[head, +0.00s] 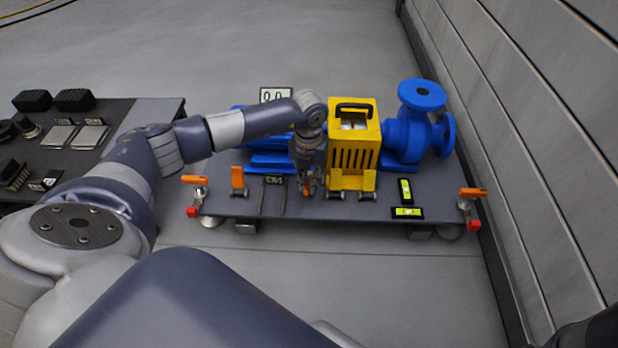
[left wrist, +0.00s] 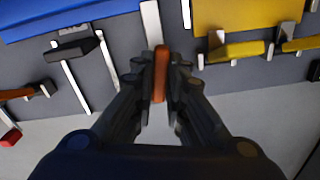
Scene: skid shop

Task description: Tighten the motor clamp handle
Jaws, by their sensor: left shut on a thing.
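My left gripper (head: 307,190) reaches down at the front of the skid, left of the yellow coupling guard (head: 352,160). In the left wrist view the left gripper (left wrist: 161,85) is shut on an orange clamp handle (left wrist: 161,62), which stands between its fingers. The fingers hide the handle's lower part and its clamp. My right gripper is not in view.
A bench with parts (head: 95,150) stands left; a grey wall (head: 530,120) stands right.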

